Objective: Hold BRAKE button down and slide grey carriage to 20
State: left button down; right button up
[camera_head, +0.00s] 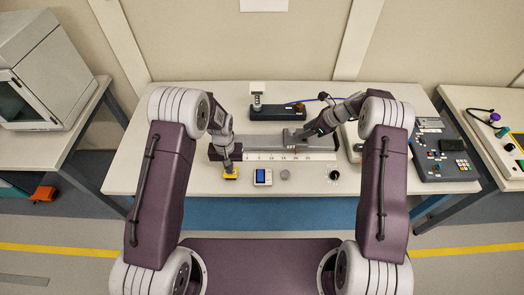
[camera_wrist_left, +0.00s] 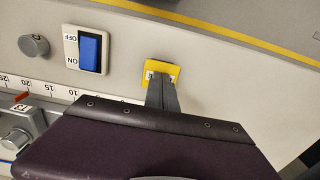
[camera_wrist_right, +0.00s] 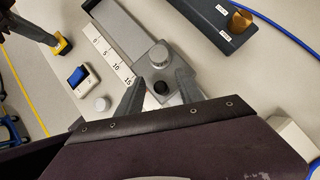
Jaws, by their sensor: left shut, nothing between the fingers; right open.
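The yellow BRAKE button (camera_head: 231,175) sits at the front left of the bench; it also shows in the left wrist view (camera_wrist_left: 172,68). My left gripper (camera_head: 230,168) is shut and empty, its tips (camera_wrist_left: 160,80) on the button from above. I cannot tell how far the button is pressed. The grey carriage (camera_head: 292,138) is on the rail behind the numbered scale (camera_head: 265,156). In the left wrist view its red pointer (camera_wrist_left: 21,97) is close to the 20 mark.
A blue rocker switch (camera_head: 263,177), a grey knob (camera_head: 285,174) and a black dial (camera_head: 333,176) stand along the front. Behind the rail lies a dark bar (camera_head: 279,113) with a blue cable. A control panel (camera_head: 440,150) is at the right.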

jog(key=shift+r, duration=3.5)
pick_arm(q)
notch_tip(320, 180, up, 7)
